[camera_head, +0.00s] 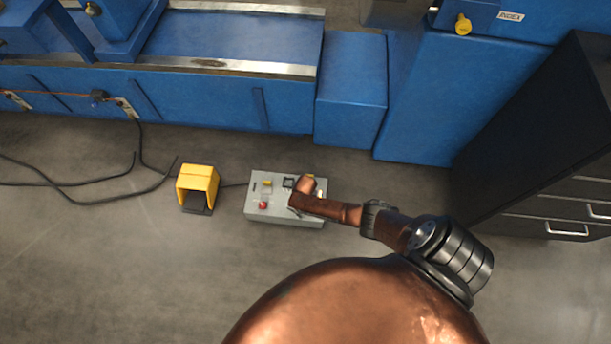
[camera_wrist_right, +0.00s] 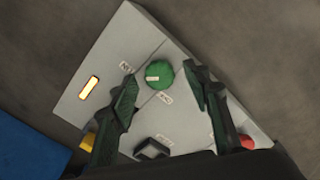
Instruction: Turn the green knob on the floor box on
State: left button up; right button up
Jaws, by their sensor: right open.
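The grey floor box (camera_head: 280,219) sits on the floor below my right arm; its top panel also fills the middle of the right wrist view (camera_wrist_right: 115,45). In that view the round green knob (camera_wrist_right: 160,75), with a pale pointer mark toward its left side, lies between the fingertips of my open right gripper (camera_wrist_right: 160,72). One dark finger is on each side of the knob, with visible gaps. Whether the fingertips are down at knob height is hard to tell. Small labels beside the knob are too blurred to read. In the head view my arm hides the knob and gripper. My left gripper is not in view.
The box also carries a lit amber lamp (camera_wrist_right: 89,88), a black square part (camera_wrist_right: 152,149), a red button (camera_head: 263,205) and yellow parts. A yellow pedal housing (camera_head: 198,180) stands left of it. Blue machinery (camera_head: 350,90) lies behind, a dark drawer cabinet (camera_head: 530,140) right.

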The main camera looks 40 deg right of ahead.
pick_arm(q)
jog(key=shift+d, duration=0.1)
pick_arm(e)
notch_tip(320, 180, up, 11)
dwell(0.4)
jog(key=shift+s, duration=0.1)
dwell(0.3)
